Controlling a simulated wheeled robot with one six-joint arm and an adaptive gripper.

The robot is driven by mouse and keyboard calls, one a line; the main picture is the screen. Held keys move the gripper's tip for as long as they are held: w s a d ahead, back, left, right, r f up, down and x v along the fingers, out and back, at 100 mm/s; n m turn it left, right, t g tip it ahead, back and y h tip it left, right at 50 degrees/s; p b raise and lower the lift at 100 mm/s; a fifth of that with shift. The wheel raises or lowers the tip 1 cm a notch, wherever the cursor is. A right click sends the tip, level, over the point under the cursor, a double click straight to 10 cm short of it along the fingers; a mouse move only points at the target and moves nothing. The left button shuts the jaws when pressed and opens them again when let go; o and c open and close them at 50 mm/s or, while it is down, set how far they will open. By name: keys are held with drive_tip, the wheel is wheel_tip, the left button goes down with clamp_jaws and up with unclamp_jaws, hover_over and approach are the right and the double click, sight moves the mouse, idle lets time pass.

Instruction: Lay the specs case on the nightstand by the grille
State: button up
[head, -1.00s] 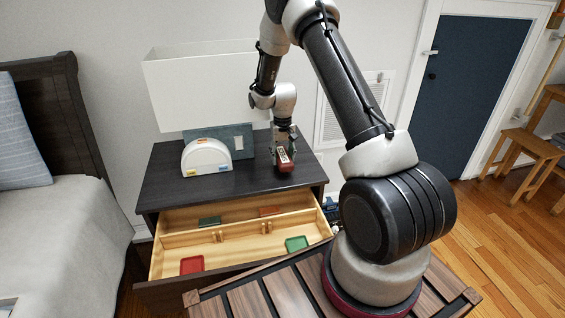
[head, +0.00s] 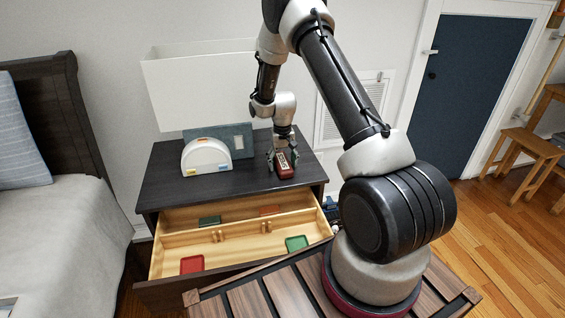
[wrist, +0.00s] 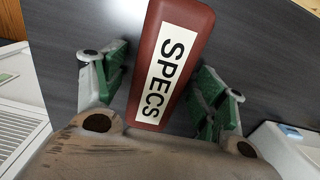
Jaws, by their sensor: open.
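The specs case (head: 285,169) is dark red with a white label; the label reads SPECS in the wrist view (wrist: 188,42). It lies on the dark top of the nightstand (head: 235,190), toward its right side, the side of the wall grille (head: 330,125). My gripper (head: 283,157) is just above and behind the case. In the wrist view its green-padded fingers (wrist: 160,92) stand apart on either side of the case, with dark surface showing between pads and case.
A white half-round object (head: 206,155) and a blue-grey box (head: 238,140) stand on the nightstand's left and back. The drawer (head: 240,232) is pulled out, with red and green trays inside. A bed (head: 60,235) is at left.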

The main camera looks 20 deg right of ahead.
sight(283, 163)
wheel_tip(283, 163, up, 17)
drive_tip(key=s, duration=0.1)
drive_tip(key=s+r+t, duration=0.2)
drive_tip(key=s+r, duration=0.7)
drive_tip(key=r, duration=0.4)
drive_tip(key=s+a+r+n+t, duration=0.1)
drive_tip(key=s+r, duration=0.3)
drive_tip(key=s, duration=0.9)
drive_tip(key=s+r+n+t, duration=0.1)
drive_tip(key=s+r, duration=0.3)
drive_tip(key=s, duration=0.9)
drive_tip(key=shift+s+a+r, duration=0.2)
drive_tip(key=shift+a+r, duration=0.2)
